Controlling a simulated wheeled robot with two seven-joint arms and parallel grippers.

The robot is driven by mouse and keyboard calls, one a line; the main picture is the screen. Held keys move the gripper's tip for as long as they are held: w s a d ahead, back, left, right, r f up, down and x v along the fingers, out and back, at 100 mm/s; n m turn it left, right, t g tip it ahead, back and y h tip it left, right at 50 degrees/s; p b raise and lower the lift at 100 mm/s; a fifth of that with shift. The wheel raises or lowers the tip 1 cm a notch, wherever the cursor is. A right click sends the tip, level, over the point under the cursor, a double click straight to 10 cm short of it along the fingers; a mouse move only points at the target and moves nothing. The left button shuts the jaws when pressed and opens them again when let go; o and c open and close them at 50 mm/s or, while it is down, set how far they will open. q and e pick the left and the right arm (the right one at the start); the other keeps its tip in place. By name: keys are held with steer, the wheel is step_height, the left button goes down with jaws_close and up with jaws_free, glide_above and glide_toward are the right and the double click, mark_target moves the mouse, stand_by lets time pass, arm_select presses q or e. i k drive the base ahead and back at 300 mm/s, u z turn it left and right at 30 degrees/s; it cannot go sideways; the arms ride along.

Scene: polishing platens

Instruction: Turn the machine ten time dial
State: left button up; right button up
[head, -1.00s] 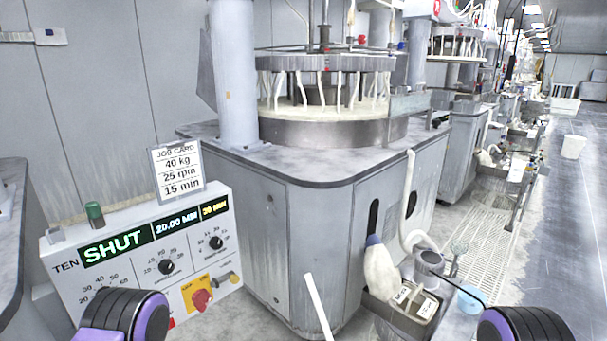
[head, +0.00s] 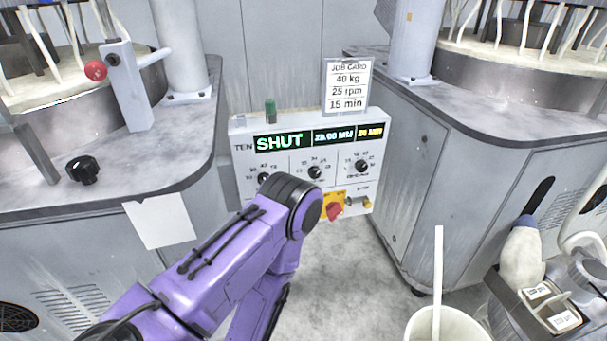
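The machine ten control panel (head: 290,190) stands between two machines, marked TEN. Its display (head: 280,141) reads SHUT in green, with smaller readouts to the right, the last one yellow. A row of three black dials sits below: a left dial (head: 263,178), a middle dial (head: 315,172) and a right dial (head: 361,166) under the yellow readout. Their labels are too small to read surely. A job card (head: 348,86) above reads 40 kg, 25 rpm, 15 min. My purple left arm rises in front of the panel and hides its lower left part. Neither gripper is in view.
A red knob (head: 334,211) on a yellow plate and a small switch (head: 357,203) sit low on the panel. A green lamp (head: 270,111) stands on top. Machine housings flank the panel. A white bucket (head: 447,325) with a stick is at lower right.

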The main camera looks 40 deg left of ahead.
mark_target(362, 166)
steer(key=u, duration=0.05)
steer(key=k, duration=0.65)
steer(key=z, duration=0.65)
steer(key=i, duration=1.1)
steer(key=u, duration=0.6)
